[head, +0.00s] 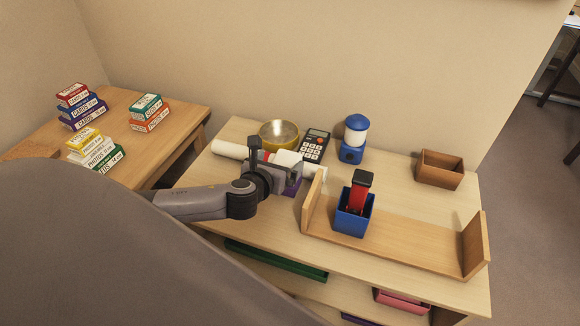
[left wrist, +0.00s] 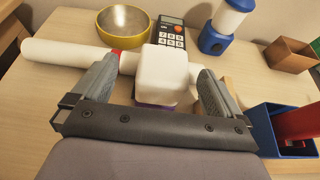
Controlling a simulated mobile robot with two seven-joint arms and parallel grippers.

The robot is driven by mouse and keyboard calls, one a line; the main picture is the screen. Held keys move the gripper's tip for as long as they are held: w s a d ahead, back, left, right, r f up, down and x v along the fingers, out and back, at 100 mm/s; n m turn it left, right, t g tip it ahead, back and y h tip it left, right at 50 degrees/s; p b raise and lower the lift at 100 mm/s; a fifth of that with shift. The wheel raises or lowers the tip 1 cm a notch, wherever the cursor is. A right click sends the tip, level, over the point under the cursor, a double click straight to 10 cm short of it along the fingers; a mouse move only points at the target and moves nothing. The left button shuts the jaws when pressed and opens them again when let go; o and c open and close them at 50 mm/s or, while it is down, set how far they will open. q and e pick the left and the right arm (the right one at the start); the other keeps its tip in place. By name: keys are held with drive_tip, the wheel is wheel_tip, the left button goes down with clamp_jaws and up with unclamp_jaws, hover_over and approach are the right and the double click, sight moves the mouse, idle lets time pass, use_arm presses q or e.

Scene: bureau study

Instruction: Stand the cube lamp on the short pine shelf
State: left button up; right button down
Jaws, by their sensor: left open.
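The cube lamp, a white rounded cube on a purple base, stands on the pale wooden desk; its white top shows in the left wrist view (left wrist: 161,72) and its purple base in the head view (head: 291,188). My left gripper (head: 283,178) is open at the lamp. In the left wrist view its fingers (left wrist: 155,88) are on either side of the cube, with gaps visible. My arm and gripper partly hide the lamp in the head view. The short pine shelf (head: 420,242), a low board with two upright ends, lies on the desk to the right. My right gripper is not in view.
A blue box (head: 352,222) holding a red and black object stands at the shelf's left end; the shelf's middle and right are bare. A white roll (head: 228,149), yellow bowl (head: 279,134), calculator (head: 313,146), blue lantern (head: 354,139) and wooden box (head: 439,169) stand nearby.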

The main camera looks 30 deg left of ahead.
sight(285, 160)
use_arm(q)
drive_tip(key=x, duration=0.2)
drive_tip(key=b+x, duration=0.1)
drive_tip(key=x, duration=0.2)
drive_tip(key=shift+w+d+f+b, duration=0.25)
drive_tip(key=shift+d+f+b, duration=0.05)
drive_tip(key=shift+f, duration=0.2)
drive_tip(key=shift+w+a+f, duration=0.1)
drive_tip(key=shift+w+f, duration=0.05)
drive_tip(key=shift+w, duration=0.3)
drive_tip(key=shift+c, duration=0.3)
drive_tip(key=c, duration=1)
drive_tip(key=shift+c, duration=1.2)
